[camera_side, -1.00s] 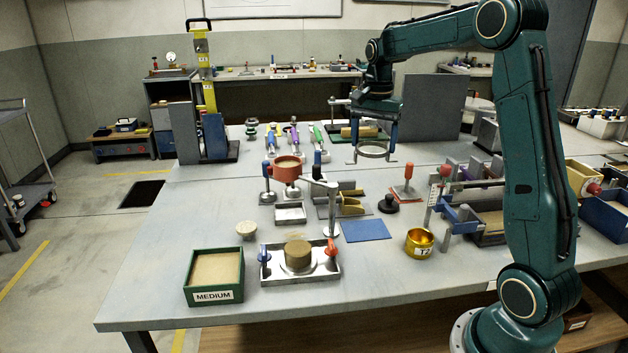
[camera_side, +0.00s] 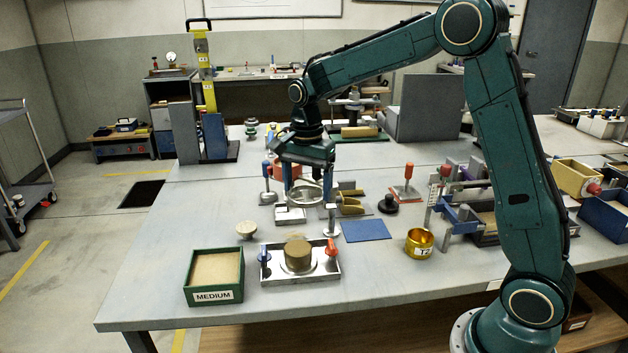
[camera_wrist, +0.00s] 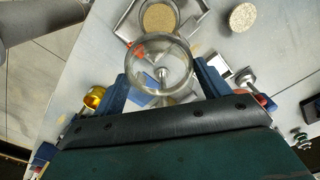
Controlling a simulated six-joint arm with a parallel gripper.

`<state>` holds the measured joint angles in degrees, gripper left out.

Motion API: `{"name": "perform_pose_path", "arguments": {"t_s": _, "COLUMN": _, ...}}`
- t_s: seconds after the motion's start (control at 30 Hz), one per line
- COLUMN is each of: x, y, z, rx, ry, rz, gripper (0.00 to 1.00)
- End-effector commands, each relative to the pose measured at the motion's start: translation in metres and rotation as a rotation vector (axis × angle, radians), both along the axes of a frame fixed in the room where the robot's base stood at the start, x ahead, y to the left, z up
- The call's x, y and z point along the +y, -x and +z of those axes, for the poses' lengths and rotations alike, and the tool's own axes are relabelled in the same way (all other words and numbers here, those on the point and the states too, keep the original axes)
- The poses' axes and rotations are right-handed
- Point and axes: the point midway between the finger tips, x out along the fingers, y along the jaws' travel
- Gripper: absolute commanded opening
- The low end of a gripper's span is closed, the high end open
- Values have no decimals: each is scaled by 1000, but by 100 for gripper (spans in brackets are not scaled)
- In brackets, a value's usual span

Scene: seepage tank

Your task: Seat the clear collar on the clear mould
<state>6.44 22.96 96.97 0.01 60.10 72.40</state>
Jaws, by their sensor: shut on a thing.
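The clear collar (camera_side: 304,199) is a see-through ring, held level between the two blue fingers of my gripper (camera_side: 307,185), well above the bench. In the wrist view the collar (camera_wrist: 129,75) spans the gap between the fingers (camera_wrist: 162,80). A sand-coloured cylinder, apparently the filled clear mould (camera_side: 298,256), stands upright on a metal base plate (camera_side: 276,271) with a blue knob at left and a red one at right. The mould also shows in the wrist view (camera_wrist: 158,18), beyond the collar and apart from it. Its clear wall is hard to make out.
A green box marked MEDIUM (camera_side: 213,293) stands left of the plate, with a round tan disc (camera_side: 246,229) behind it. A blue mat (camera_side: 365,230) and a gold cup (camera_side: 420,242) lie to the right. A grey post (camera_side: 331,220) stands just behind the plate.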

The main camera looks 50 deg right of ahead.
Motion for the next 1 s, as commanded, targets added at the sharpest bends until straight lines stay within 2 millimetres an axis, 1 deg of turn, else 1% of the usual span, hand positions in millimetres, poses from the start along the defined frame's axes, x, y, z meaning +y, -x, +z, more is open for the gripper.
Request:
{"name": "perform_pose_path", "arguments": {"t_s": 0.03, "x": 10, "y": -1, "z": -3, "rx": 1, "ry": 0, "rz": 5, "gripper": 50}}
{"name": "perform_pose_path", "arguments": {"t_s": 0.1, "x": 20, "y": -1, "z": -6, "rx": -1, "ry": 0, "rz": 3, "gripper": 50}}
{"name": "perform_pose_path", "arguments": {"t_s": 0.23, "x": 31, "y": -1, "z": -9, "rx": 0, "ry": 0, "rz": 2, "gripper": 50}}
{"name": "perform_pose_path", "arguments": {"t_s": 0.73, "x": 33, "y": -1, "z": -11, "rx": -1, "ry": 0, "rz": 0, "gripper": 50}}
{"name": "perform_pose_path", "arguments": {"t_s": 1.0, "x": 33, "y": -1, "z": -21, "rx": 0, "ry": 0, "rz": 0, "gripper": 50}}
